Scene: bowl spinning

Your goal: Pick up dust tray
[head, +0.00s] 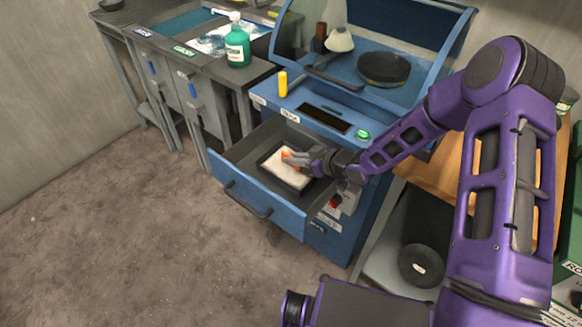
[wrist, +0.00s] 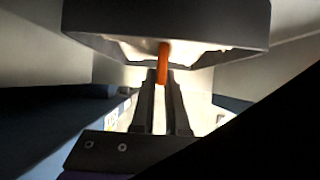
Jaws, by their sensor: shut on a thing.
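The dust tray (head: 294,188) is a black, shallow rectangular tray with pale dust in it, inside the open blue drawer (head: 252,200). My gripper (head: 293,158) reaches in from the right, with an orange part at its tips over the tray's right side. The jaws are shut on the tray; the exact contact is partly hidden. I cannot tell whether the tray is clear of the drawer floor.
The drawer's walls surround the tray. Above it is the blue machine (head: 400,45) with a clear cover, a dark bowl (head: 383,69) inside and a yellow bottle (head: 283,84) at its edge. A green bottle (head: 237,45) stands on the bench to the left. The left floor is clear.

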